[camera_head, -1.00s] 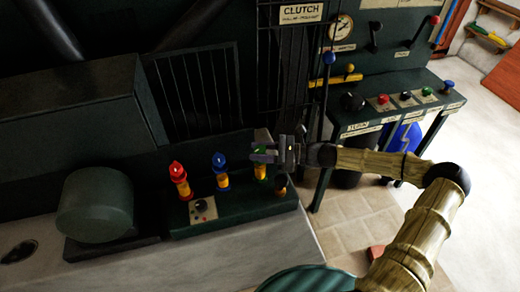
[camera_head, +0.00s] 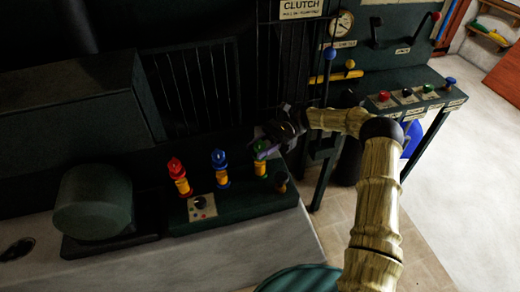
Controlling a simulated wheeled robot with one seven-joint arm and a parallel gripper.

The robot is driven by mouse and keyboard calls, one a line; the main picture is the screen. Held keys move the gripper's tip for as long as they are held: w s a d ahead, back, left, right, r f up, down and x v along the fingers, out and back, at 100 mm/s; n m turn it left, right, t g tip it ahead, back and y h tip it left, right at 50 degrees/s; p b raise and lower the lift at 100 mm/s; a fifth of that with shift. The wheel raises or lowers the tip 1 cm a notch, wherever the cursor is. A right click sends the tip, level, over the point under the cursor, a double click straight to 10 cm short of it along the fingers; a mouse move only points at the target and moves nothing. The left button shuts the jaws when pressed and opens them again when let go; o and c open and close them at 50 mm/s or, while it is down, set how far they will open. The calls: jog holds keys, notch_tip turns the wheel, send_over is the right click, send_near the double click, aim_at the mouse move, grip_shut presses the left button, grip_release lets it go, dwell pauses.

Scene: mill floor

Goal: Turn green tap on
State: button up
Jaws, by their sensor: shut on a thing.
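The green tap (camera_head: 261,168) stands at the right end of a row of taps on a dark green block. Its yellow body shows, and its green top is partly covered by my gripper (camera_head: 262,150). My gripper comes in from the right and is shut on the green tap's top, with the wrist now turned at a slant. The blue tap (camera_head: 220,168) and the red tap (camera_head: 178,176) stand to the left, apart from the gripper. The exact grip of the fingertips is small and dark.
A small panel with a knob (camera_head: 201,207) sits in front of the taps. A dark knob (camera_head: 281,182) is just right of the green tap. A blue-topped lever (camera_head: 329,56) rises behind my arm. A control table (camera_head: 414,97) stands at the right.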

aim_at(259, 145)
jog(key=shift+n+g+h+b, duration=0.5)
jog(key=shift+n+g+h, duration=0.7)
jog(key=shift+g+h, duration=0.15)
jog(key=o, duration=0.9)
jog(key=shift+o, duration=0.2)
notch_tip(259, 145, up, 10)
jog(key=shift+a, duration=0.1)
